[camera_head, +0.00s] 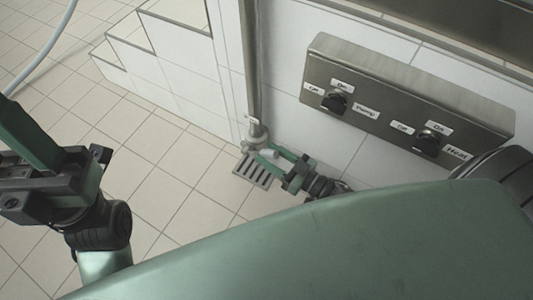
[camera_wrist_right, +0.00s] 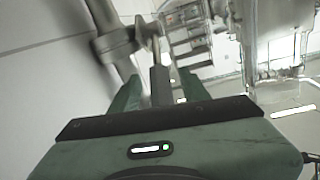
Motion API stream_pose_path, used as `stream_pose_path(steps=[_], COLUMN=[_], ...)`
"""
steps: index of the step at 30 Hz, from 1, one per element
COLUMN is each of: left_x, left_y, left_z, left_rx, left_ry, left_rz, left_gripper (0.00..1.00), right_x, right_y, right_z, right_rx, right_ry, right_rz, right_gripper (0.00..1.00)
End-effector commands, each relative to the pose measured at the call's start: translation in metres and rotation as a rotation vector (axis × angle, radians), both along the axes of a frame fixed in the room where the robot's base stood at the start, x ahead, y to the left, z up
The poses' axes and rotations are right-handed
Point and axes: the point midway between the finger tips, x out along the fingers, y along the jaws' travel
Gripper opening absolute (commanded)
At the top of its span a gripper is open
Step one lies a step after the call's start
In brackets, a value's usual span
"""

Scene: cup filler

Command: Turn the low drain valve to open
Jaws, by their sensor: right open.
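The low drain valve (camera_head: 257,133) is a small metal fitting at the foot of a vertical pipe, above the floor grate. In the right wrist view its metal body (camera_wrist_right: 116,42) is at upper left, and a grey lever (camera_wrist_right: 159,82) points down towards my gripper. My right gripper (camera_head: 263,156) is open at the valve. In the wrist view its green fingers (camera_wrist_right: 158,92) stand on either side of the lever; I cannot tell whether they touch it. My left gripper (camera_head: 22,140) is at the left edge, away from the valve, its jaws partly cut off.
A slotted floor drain (camera_head: 252,173) lies under the valve. A steel control box (camera_head: 390,100) with two black knobs labelled Pump and Heat is on the tiled wall. White tiled steps (camera_head: 165,60) stand at upper left, with a pale hose (camera_head: 45,50) beyond. Open tiled floor lies at left.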

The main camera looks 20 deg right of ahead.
Motion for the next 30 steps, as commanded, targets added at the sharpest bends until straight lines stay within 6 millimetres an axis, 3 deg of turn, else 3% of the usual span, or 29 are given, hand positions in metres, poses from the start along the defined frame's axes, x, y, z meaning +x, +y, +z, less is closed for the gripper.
stream_pose_path(steps=[12, 13, 18, 30], left_x=[0.0008, 0.0008, 0.0008, 0.0008], left_y=[-0.0006, -0.0006, -0.0006, -0.0005], left_z=[0.0027, 0.0028, 0.0027, 0.0026], left_rx=[0.002, 0.002, 0.002, 0.001], left_ry=[-0.015, -0.015, -0.014, -0.014], left_rz=[0.001, 0.001, 0.001, 0.001], left_gripper=[0.46, 0.46, 0.46, 0.46], right_x=[0.0118, 0.0118, 0.0116, 0.0114], right_y=[0.0072, 0.0072, 0.0071, 0.0069], right_z=[0.0, 0.0, -0.0001, -0.0004], right_rx=[-0.001, -0.001, -0.001, -0.001], right_ry=[0.001, 0.001, 0.001, 0.002], right_rz=[0.0, 0.0, 0.0, -0.001], right_gripper=[0.46, 0.43, 0.0, 0.0])
